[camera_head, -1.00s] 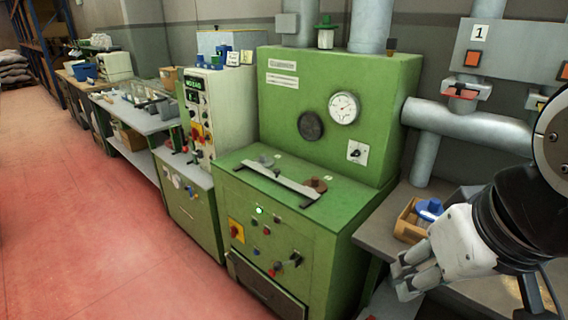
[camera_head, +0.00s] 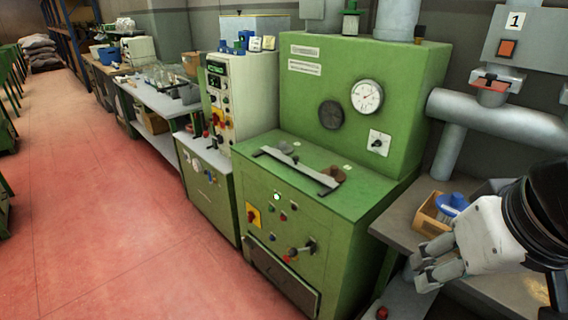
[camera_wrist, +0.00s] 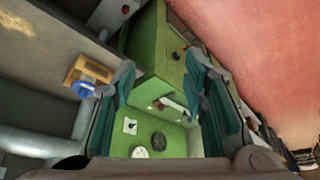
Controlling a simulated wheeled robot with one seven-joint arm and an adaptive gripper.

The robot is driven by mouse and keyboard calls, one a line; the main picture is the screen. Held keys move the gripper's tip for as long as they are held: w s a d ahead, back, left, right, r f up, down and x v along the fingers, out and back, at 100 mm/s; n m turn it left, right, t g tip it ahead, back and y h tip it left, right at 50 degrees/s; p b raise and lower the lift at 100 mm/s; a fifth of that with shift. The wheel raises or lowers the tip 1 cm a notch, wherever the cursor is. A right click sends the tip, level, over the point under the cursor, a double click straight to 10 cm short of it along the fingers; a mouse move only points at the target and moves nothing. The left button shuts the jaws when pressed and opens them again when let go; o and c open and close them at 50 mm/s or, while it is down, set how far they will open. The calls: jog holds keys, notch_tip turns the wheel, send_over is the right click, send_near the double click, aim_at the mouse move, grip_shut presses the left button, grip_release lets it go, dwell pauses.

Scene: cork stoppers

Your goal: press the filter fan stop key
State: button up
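No key is legibly marked as the filter fan stop. A green machine (camera_head: 365,60) stands mid-view with small coloured buttons and knobs on its front panel (camera_head: 275,225). At the upper right, a grey wall box (camera_head: 488,38) labelled 1 carries an orange-red square (camera_head: 507,48). My gripper (camera_head: 428,268) is at the lower right, in front of the side bench and apart from both. In the wrist view my gripper (camera_wrist: 160,70) has its fingers spread with nothing held. The green machine (camera_wrist: 150,60) shows between and beyond them.
A wooden box (camera_head: 430,218) with a blue item (camera_head: 453,204) sits on the grey bench (camera_head: 400,205) near my gripper. Grey pipes (camera_head: 500,118) run along the wall. A pale control cabinet (camera_head: 250,90) stands left of the machine. The red floor (camera_head: 110,220) at left is open.

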grip_shut()
dwell(1.1)
